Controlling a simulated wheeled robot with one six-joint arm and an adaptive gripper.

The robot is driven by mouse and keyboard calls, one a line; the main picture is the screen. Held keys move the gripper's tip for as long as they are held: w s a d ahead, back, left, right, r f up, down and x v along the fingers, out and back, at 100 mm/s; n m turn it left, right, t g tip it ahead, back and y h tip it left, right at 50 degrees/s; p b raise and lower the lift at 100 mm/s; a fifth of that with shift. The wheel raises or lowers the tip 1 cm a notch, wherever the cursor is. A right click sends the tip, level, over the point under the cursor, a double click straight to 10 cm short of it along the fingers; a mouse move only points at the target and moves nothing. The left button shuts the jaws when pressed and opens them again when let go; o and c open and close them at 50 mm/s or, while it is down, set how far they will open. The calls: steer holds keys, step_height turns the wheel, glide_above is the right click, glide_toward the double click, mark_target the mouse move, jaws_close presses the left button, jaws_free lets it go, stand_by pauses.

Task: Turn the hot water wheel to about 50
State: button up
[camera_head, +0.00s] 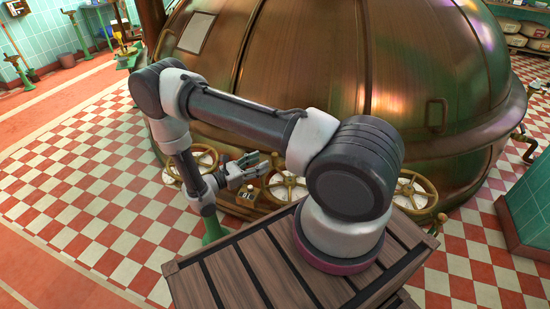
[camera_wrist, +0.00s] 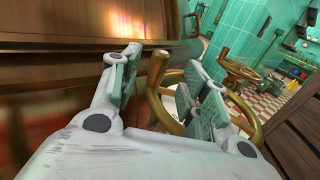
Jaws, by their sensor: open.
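Several brass handwheels stand along the foot of the big copper kettle: a left one (camera_head: 203,158), a middle one (camera_head: 289,190) and a right one (camera_head: 416,189). I cannot tell which is the hot water wheel, and no dial number is readable. My gripper (camera_head: 263,164) is open and empty, close above the gap between the left and middle wheels. In the wrist view my gripper's fingers (camera_wrist: 165,68) stand apart, with a brass wheel (camera_wrist: 158,105) between and behind them, partly hidden by the right finger. I cannot tell whether they touch. Another brass wheel (camera_wrist: 241,73) shows farther right.
The copper kettle (camera_head: 300,60) fills the space behind the wheels. A small box with knobs (camera_head: 246,194) sits between the left and middle wheels. A green-tiled block (camera_head: 528,210) stands at the right. The checkered floor (camera_head: 100,190) is clear at the left.

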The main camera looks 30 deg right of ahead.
steer(key=d, duration=0.7)
steer(key=shift+w+d+f, duration=0.2)
steer(key=shift+d+f, duration=0.15)
steer(key=shift+f, duration=0.05)
jaws_close()
